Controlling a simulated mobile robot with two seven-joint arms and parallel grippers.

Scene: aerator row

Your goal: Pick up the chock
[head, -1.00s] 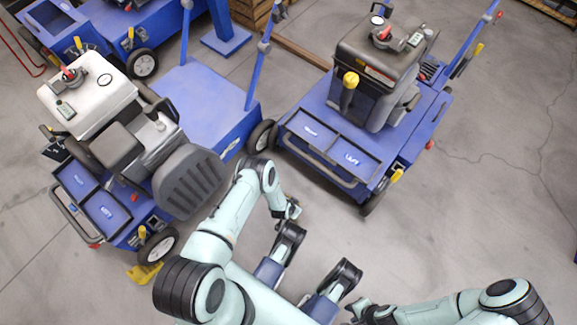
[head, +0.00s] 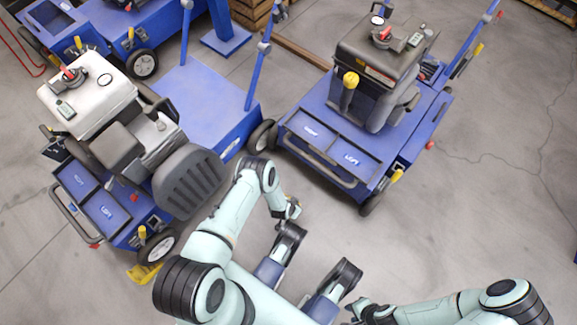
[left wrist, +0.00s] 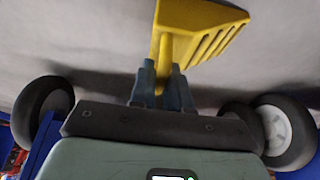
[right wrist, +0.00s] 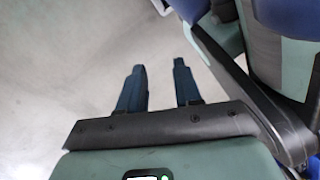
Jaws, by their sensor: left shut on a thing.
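A yellow chock (left wrist: 203,30) with a ribbed ramp and a narrow stem shows in the left wrist view. My left gripper (left wrist: 162,70) is shut on its stem, with one finger on each side. In the head view my left gripper (head: 291,209) is low over the floor by the right cart's front wheel, small and partly hidden by my arm. I cannot tell whether the chock touches the floor. My right gripper (right wrist: 158,66) is open and empty over bare floor; in the head view it shows at the bottom (head: 358,309).
A blue cart with a white-topped machine (head: 88,92) stands at left; another yellow chock (head: 144,273) lies at its front wheel. A blue cart with a dark machine (head: 385,65) stands at right. Floor at right is clear. Wheels (left wrist: 287,132) flank my left gripper.

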